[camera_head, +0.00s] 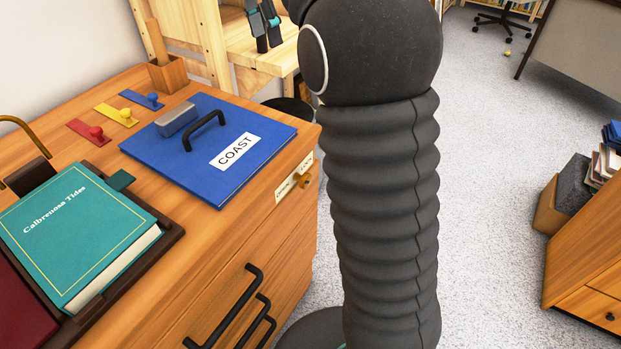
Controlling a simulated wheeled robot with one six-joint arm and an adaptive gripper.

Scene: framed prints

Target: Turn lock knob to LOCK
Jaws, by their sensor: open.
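The lock knob (304,182) is a small brass-coloured knob near the top right corner of the wooden cabinet's drawer front. A white OPEN label (284,189) is to its left, and a white LOCK label (306,163) is just above it. The knob is too small to tell which way it points. My gripper (264,28) is at the top of the view, above and apart from the knob. Its two dark fingers point down, open, with nothing seen between them. My dark arm stands just right of the knob.
On the wooden cabinet top (225,240) lie a blue COAST folder (165,150) with a black handle, a teal book (75,235) in a dark tray, and coloured tabs. Black drawer handles (225,305) jut from the front. A wooden shelf (245,55) stands behind.

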